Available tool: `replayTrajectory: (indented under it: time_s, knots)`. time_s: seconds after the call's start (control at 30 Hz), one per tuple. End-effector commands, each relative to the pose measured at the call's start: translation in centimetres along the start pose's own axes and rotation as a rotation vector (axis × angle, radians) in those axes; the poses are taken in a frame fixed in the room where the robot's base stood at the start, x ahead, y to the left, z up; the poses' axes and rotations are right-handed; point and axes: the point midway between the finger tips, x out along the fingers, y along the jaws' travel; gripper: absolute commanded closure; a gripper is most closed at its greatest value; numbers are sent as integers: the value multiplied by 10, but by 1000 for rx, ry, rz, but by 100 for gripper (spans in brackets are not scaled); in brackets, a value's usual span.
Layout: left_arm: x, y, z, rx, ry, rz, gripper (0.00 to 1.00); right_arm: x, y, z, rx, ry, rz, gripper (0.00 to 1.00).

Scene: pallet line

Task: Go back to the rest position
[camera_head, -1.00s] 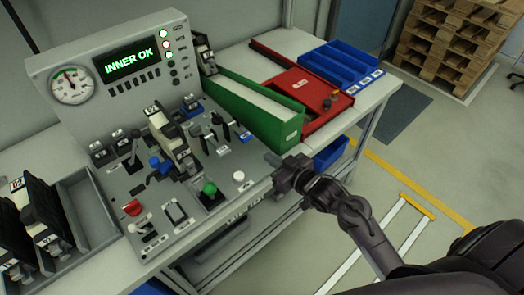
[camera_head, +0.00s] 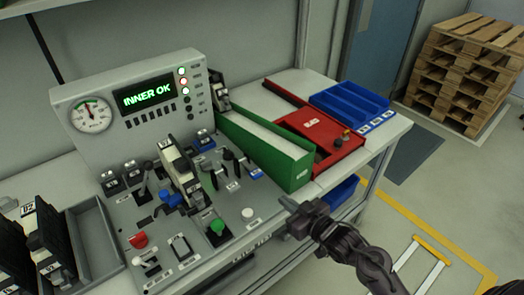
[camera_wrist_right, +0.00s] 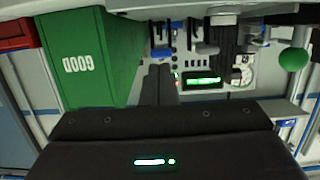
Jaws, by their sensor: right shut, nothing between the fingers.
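My right gripper (camera_head: 292,208) is shut and empty. In the head view it is over the front edge of the bench, in front of the green bin (camera_head: 267,150) and right of the white button (camera_head: 247,213). In the right wrist view its fingers (camera_wrist_right: 158,85) are together, with the green bin (camera_wrist_right: 90,60) marked GOOD beside them on the left. My left gripper is not in view.
A red bin (camera_head: 335,150) and blue trays (camera_head: 350,105) stand on the right of the bench. A green knob (camera_head: 217,226) sticks up near the front edge. Wooden pallets (camera_head: 470,70) stand on the floor behind.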

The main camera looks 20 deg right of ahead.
Motion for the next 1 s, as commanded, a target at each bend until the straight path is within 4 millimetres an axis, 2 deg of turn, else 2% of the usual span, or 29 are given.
replayTrajectory:
  time_s: [0.2,0.37,0.6,1.0]
  knots:
    - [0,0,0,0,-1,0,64,-1,-3,2,-5,-34,14,100]
    - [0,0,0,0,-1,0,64,-12,-14,11,-21,-210,81,100]
    - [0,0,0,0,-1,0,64,-63,-39,26,0,-585,176,100]
    - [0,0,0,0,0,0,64,-135,-73,28,78,-931,178,100]
